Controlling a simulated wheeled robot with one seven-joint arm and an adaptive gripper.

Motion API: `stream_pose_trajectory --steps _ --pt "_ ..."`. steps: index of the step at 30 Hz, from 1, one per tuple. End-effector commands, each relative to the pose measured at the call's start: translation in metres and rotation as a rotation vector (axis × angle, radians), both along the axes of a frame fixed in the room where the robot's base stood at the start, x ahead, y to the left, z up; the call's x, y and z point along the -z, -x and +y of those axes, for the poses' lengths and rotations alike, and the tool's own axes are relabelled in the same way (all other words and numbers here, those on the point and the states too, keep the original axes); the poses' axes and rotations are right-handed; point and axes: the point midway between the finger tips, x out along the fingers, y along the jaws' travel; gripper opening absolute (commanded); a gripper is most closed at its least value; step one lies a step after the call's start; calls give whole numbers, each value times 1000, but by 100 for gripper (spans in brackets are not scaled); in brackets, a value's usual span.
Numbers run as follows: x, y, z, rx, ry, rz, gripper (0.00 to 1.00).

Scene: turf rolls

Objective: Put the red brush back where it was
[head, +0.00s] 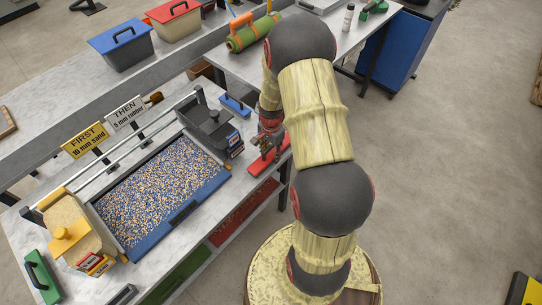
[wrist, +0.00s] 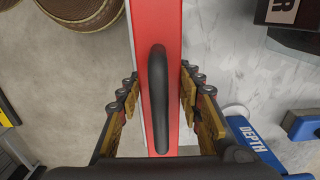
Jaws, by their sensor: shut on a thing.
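The red brush (head: 268,161) is at the right end of the workbench, along its edge; in the wrist view it shows as a long red block (wrist: 158,20) with a black handle (wrist: 157,100) on top. My gripper (head: 268,132) is above it, with a finger on each side of the block in the wrist view (wrist: 160,92), shut on it. In the wrist view, floor shows left of the brush and grey bench top right of it. Whether its underside touches the bench I cannot tell.
A black hopper (head: 209,128) and a blue tool (head: 235,106) stand close left of the brush; a blue piece marked DEPTH (wrist: 252,140) lies beside it in the wrist view. A blue tray of granules (head: 165,228), yellow-lidded hopper (head: 75,235) and green brush (head: 42,278) are farther left.

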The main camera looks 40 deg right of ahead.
Motion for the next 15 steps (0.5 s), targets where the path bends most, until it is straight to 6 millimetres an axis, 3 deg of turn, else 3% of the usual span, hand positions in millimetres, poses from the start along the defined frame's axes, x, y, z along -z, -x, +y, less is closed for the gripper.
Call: stream_pose_trajectory --steps 2,13,14,15 --pt "8 -2 -1 0 2 -3 6" --pt "11 -2 -1 -1 2 -3 6" --pt "12 -1 0 -1 2 -3 36" --pt "11 -1 0 -1 2 -3 39"
